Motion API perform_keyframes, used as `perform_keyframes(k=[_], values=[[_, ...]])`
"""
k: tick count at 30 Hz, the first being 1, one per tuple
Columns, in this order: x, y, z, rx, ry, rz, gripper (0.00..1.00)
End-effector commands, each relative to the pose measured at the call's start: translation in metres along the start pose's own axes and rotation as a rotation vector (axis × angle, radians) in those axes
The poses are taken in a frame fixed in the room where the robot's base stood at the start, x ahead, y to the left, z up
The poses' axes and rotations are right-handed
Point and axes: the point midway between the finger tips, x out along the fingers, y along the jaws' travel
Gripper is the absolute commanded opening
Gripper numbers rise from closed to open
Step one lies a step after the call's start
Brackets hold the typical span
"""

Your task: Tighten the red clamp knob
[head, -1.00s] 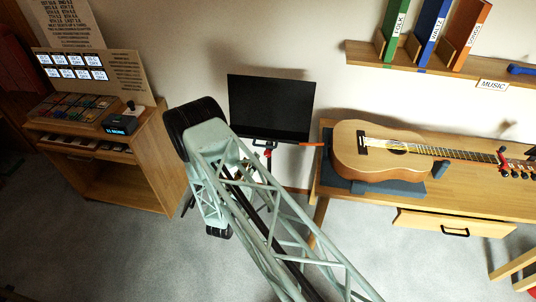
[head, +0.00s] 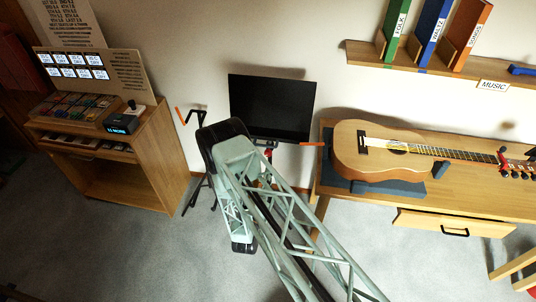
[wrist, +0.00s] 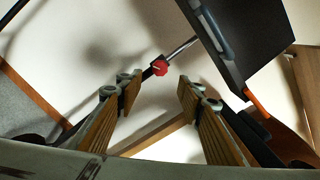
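The red clamp knob (wrist: 160,68) sits on a thin metal rod in the wrist view, just beyond my fingertips and roughly centred between them. My gripper (wrist: 158,92) is open, with a wood-coloured finger pad on each side and nothing between them. A gap shows between the fingertips and the knob in the picture. In the head view a bit of red (head: 268,155) shows below the black panel (head: 271,106), partly behind my arm. The panel also shows at the upper right of the wrist view (wrist: 250,35). My fingers are hidden in the head view.
An orange-tipped black bracket (head: 190,117) stands left of the panel, and another orange tip (head: 311,144) juts out at its right. The desk (head: 470,184) with a guitar (head: 375,150) is to the right. A wooden cabinet (head: 150,165) stands left, with open carpet between.

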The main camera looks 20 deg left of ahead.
Motion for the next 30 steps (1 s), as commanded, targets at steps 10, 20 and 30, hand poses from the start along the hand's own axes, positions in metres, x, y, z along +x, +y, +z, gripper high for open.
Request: perform_keyframes(k=[10,20,30], values=[[0.016,0.0,0.0,0.0,0.0,-0.002,0.35],[0.055,-0.001,0.0,0.001,0.0,-0.002,0.35],[0.1,-0.001,-0.001,0.001,0.001,-0.003,0.35]])
